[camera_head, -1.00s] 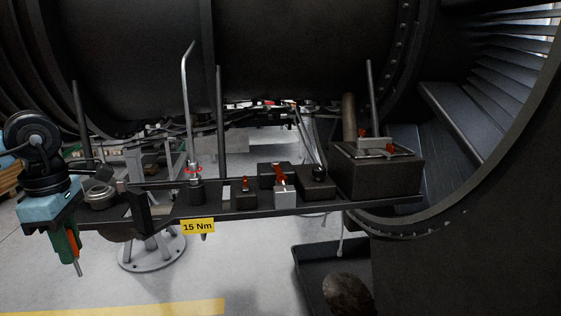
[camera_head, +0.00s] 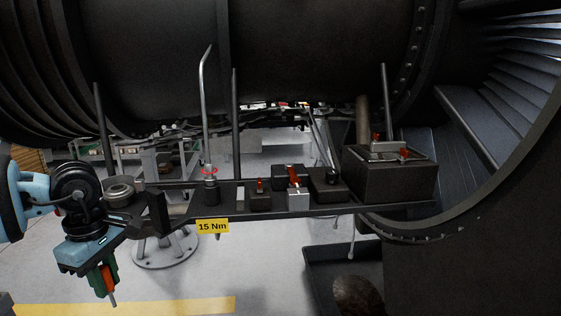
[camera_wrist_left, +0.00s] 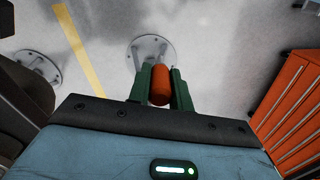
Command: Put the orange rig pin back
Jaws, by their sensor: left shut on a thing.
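The orange rig pin (camera_head: 107,281) is held between the green fingers of my left gripper (camera_head: 103,280). Its thin metal end points downward, below the left end of the dark shelf, and it hangs clear of everything there. In the left wrist view the pin shows as an orange cylinder (camera_wrist_left: 160,86) between both fingers of the left gripper (camera_wrist_left: 160,84). The dark shelf (camera_head: 330,211) runs below the engine and bears several fittings. I cannot tell which spot on it belongs to the pin. My right gripper is not in view.
The shelf carries a round metal fitting (camera_head: 118,191), a post with a red ring (camera_head: 210,190), several small blocks with red parts and a large dark box (camera_head: 390,178). Upright rods stand along it. A black bin (camera_head: 325,262) is below. An orange drawer cabinet (camera_wrist_left: 290,98) shows in the wrist view.

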